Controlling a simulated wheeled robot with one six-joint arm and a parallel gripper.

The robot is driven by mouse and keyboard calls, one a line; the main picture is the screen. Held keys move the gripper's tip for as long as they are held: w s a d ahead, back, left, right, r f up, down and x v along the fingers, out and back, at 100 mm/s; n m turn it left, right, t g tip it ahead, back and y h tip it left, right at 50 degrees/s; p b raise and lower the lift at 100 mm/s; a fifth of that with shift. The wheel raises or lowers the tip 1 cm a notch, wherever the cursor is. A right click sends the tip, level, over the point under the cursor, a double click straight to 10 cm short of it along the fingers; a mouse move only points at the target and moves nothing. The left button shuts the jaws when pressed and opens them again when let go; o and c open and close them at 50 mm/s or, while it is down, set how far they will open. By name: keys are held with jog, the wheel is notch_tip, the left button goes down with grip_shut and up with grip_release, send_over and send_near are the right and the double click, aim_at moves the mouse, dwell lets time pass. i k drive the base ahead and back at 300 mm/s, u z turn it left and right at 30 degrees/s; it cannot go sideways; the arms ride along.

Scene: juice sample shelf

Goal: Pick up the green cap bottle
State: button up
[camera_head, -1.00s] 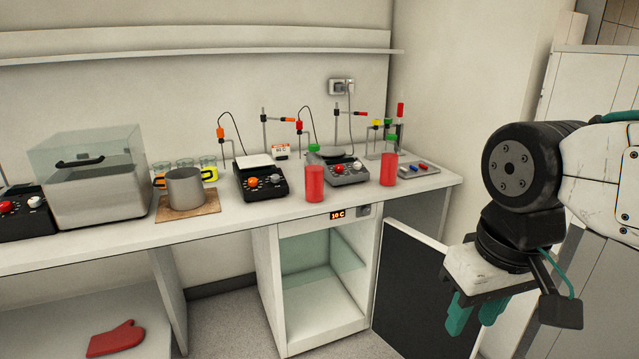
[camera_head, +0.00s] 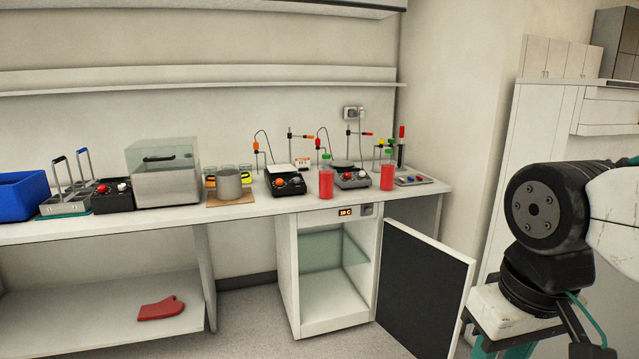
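Two bottles with green caps and red juice stand upright on the white counter. The left green cap bottle (camera_head: 326,180) stands near the front edge, above the small open fridge. The right green cap bottle (camera_head: 387,172) stands farther right, beside a small button panel. My gripper (camera_head: 490,350) is at the lower right, well apart from both bottles. Its teal fingers point down and are cut off by the bottom edge, so I cannot tell whether it is open.
The white counter (camera_head: 130,226) carries a pot (camera_head: 229,185), a clear-lidded bath (camera_head: 165,178), a blue bin (camera_head: 22,193) and hotplates (camera_head: 352,178). The fridge door (camera_head: 424,285) stands open into the floor space. A red mitt (camera_head: 160,309) lies on the lower shelf.

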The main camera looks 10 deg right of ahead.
aim_at(326, 168)
jog(key=u, duration=0.65)
jog(key=i, duration=0.7)
jog(key=u, duration=1.15)
jog(key=i, duration=1.75)
jog(key=z, duration=0.7)
jog(key=i, duration=0.6)
jog(key=z, duration=1.4)
jog(key=i, duration=0.9)
jog(key=z, duration=0.2)
